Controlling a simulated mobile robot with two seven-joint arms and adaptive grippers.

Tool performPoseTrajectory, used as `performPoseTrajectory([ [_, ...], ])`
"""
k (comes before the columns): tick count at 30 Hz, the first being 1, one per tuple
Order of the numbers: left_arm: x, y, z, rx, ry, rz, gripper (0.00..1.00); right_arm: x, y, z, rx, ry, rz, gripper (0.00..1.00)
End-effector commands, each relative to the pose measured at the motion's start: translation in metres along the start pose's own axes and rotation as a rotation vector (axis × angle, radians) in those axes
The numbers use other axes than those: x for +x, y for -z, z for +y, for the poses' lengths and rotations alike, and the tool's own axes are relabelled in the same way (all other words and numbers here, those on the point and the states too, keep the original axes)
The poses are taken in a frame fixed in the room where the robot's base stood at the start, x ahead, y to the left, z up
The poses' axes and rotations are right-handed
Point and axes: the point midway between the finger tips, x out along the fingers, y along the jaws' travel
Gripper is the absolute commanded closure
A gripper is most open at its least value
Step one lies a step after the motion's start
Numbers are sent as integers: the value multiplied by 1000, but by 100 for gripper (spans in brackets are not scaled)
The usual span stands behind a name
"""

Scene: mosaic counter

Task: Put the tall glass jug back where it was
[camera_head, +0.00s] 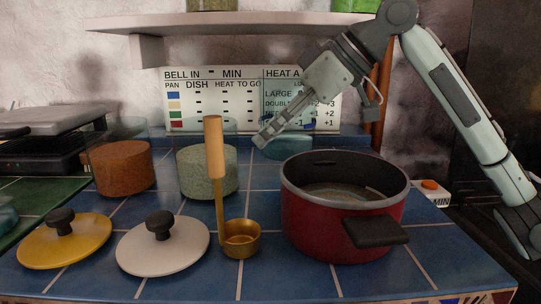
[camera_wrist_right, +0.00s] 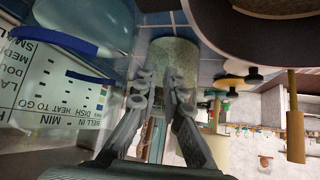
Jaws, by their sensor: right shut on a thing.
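The tall glass jug (camera_head: 289,149) is clear, with a pale teal lower part. In the head view it stands upright behind the red pot, in front of the sign board. Its clear upper part is hard to make out against the board. My right gripper (camera_head: 264,138) reaches down from the upper right across the jug, its fingertips at the jug's left side. In the wrist view the jug (camera_wrist_right: 98,20) shows at the upper left, beside the fingers of the right gripper (camera_wrist_right: 160,78), which is shut on it. The exact contact is unclear. My left gripper is not in view.
The red pot (camera_head: 322,225) stands close in front of the jug. A jar with pale green grains (camera_head: 207,172) and a brown-filled jar (camera_head: 122,168) stand left. A shelf (camera_head: 240,24) is above.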

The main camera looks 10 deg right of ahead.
Motion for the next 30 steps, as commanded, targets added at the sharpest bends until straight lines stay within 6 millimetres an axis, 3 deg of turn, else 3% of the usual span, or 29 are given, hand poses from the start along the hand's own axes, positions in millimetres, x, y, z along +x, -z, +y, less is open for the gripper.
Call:
performPoseTrajectory([
  [7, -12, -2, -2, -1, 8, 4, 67, 22, -22, -1, 0, 0, 2, 100],
  [19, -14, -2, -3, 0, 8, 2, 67, 25, -25, -1, -2, -1, 3, 100],
  [20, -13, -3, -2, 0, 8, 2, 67, 26, -27, -1, 0, 1, -1, 89],
  [24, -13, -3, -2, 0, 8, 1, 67, 26, -26, -1, 0, 1, -1, 72],
  [30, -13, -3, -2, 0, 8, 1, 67, 26, -26, -1, 0, 1, -1, 71],
])
